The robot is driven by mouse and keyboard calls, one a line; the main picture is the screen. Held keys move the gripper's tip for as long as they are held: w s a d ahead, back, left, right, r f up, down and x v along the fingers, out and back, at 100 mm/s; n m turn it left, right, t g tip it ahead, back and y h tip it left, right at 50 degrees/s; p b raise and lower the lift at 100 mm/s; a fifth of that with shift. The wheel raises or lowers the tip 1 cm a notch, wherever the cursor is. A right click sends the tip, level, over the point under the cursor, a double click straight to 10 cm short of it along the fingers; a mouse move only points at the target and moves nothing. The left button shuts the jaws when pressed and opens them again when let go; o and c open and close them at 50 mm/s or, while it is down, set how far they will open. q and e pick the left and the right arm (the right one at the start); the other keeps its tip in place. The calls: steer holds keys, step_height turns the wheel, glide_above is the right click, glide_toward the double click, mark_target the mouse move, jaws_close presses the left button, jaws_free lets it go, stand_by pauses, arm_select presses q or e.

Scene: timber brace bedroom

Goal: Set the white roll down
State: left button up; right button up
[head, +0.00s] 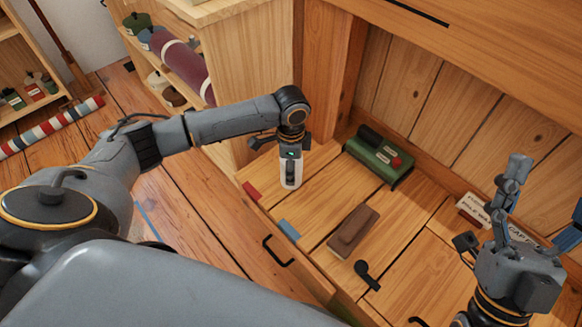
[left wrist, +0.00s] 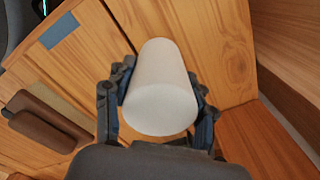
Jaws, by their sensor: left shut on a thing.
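The white roll (head: 291,177) is upright under my left gripper (head: 290,152) in the head view, over the left end of the wooden plank surface (head: 310,205). In the left wrist view the white roll (left wrist: 160,95) sits between the two fingers of my left gripper (left wrist: 160,88), which is shut on it. The fingers hide parts of its sides. I cannot tell whether its lower end touches the wood. My right gripper (head: 491,205) is at the right, with its fingers spread apart and nothing between them.
A red patch (head: 251,190) and a blue patch (head: 288,229) mark the front edge. A brown block (head: 353,230), a black hooked piece (head: 367,275) and a green holder (head: 379,160) stand to the right. A lettered card (head: 474,209) is near my right gripper. Bare planks show between them.

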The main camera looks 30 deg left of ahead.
arm_select(q)
steer(key=o, duration=1.3)
steer(key=shift+f, duration=0.1)
steer(key=shift+c, duration=0.2)
